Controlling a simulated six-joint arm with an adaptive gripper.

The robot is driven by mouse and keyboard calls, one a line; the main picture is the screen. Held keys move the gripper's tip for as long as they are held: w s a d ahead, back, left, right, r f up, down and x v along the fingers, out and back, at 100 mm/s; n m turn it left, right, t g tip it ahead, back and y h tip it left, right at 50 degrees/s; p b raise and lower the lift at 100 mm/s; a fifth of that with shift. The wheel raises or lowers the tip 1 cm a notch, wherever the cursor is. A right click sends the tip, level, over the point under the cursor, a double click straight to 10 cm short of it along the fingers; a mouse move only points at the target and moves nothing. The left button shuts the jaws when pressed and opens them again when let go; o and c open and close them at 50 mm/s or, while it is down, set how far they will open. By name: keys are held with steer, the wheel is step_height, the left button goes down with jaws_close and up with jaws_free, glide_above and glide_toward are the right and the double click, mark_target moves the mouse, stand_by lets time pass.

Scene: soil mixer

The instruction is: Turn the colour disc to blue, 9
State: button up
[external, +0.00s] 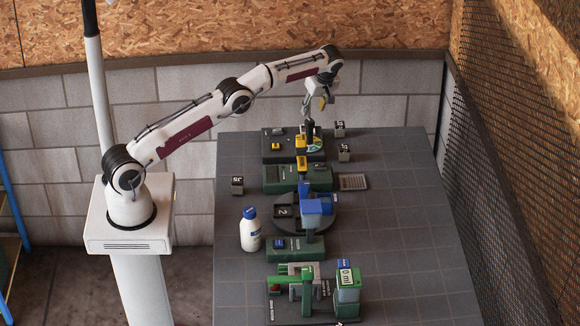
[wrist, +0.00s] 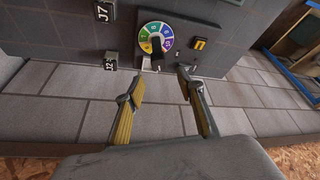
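The colour disc (wrist: 147,31) is round, with coloured, numbered wedges including green, yellow, purple and blue. It sits on a dark panel at the far end of the table, and part of it shows in the external view (external: 317,146). A black upright handle (wrist: 157,51) stands at the disc and covers its lower middle; which number is set cannot be told. My gripper (wrist: 160,77) is open and empty, its two yellow-padded fingers apart on either side of the handle's line. In the external view my gripper (external: 320,101) hangs above the handle, apparently not touching it.
A yellow button block (wrist: 200,43) sits beside the disc. Small labelled cubes (wrist: 103,13) (wrist: 111,61) stand on the other side. Nearer along the table are a blue mixer unit (external: 312,206), a white bottle (external: 250,230) and a green machine (external: 347,290). The table's right side is clear.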

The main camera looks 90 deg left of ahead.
mark_target(308, 126)
steer(key=shift+w+d, duration=0.15)
steer(key=shift+f, duration=0.25)
steer(key=shift+x, duration=3.7)
jaws_close()
